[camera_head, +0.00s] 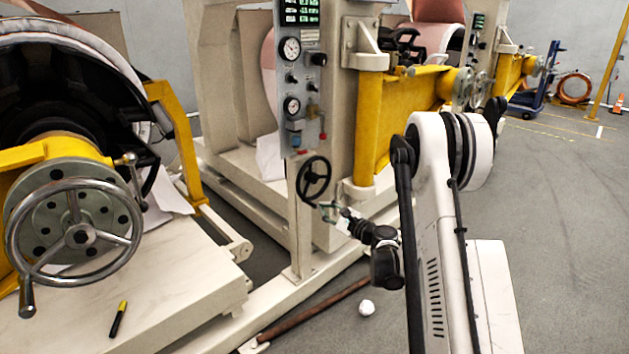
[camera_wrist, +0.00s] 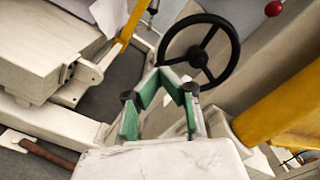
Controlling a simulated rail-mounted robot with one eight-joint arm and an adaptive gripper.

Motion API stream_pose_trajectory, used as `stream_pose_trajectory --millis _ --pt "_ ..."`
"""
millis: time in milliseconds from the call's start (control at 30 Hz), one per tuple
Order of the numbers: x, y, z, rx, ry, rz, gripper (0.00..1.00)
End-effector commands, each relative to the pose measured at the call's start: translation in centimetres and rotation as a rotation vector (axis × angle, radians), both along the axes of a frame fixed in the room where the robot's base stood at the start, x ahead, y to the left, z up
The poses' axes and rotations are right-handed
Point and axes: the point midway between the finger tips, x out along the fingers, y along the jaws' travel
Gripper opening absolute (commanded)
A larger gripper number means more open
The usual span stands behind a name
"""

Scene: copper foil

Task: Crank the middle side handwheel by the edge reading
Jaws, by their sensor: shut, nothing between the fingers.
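The black three-spoke handwheel (camera_head: 315,179) is mounted low on the side of the white machine post, below the gauge panel. It also shows in the wrist view (camera_wrist: 198,58), at the top centre, with its rim whole. A digital readout (camera_head: 301,12) with green figures is at the top of the panel; its digits are too small to read. My gripper (camera_head: 326,207) is at the lower right of the wheel, its tips close to the rim. In the wrist view its green-padded fingers (camera_wrist: 161,76) are shut and empty, overlapping the rim's lower left; contact cannot be told.
A large chrome handwheel (camera_head: 80,237) with a crank handle is at the left. A yellow column (camera_head: 368,130) stands right of the panel. A red-capped valve (camera_head: 322,130) is above the black wheel. A brown rod (camera_head: 315,310) lies on the floor.

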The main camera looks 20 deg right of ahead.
Motion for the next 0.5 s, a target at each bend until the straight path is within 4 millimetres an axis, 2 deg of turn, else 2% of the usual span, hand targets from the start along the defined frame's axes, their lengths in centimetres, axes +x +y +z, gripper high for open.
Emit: stream_pose_trajectory --millis 500 --pt "5.4 2.3 0.1 -0.001 0.0 0.001 0.0"
